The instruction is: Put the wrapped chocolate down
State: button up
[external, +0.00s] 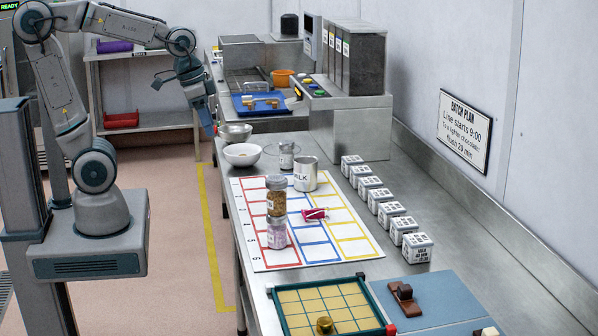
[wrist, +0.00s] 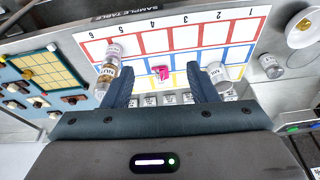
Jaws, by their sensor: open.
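The wrapped chocolate (external: 314,213) has a bright pink wrapper with pale markings and lies on the white grid sheet (external: 262,261), around the middle blue-outlined column. In the wrist view the chocolate (wrist: 161,72) shows between the two fingers but well beyond them. My gripper (external: 210,132) is raised at the left of the bench, away from the chocolate. In the wrist view my gripper (wrist: 160,80) is open, with nothing between its fingers. The exact cell edges under the chocolate are too small to tell.
Jars (external: 276,232) stand on the sheet left of the chocolate, and a metal can (external: 305,175) behind it. White bowls (external: 242,154) are at the bench's back left. Several labelled white boxes (external: 392,213) line the right. A green-rimmed tray (external: 372,270) is in front.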

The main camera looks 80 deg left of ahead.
jog(key=s+d+f, duration=0.2)
jog(key=s+d, duration=0.1)
jog(key=s, duration=0.2)
jog(key=shift+s+d+n+t, duration=0.25)
jog(key=shift+s+n+t, duration=0.05)
jog(key=shift+s, duration=0.05)
jog(key=shift+f, duration=0.1)
dwell(0.7)
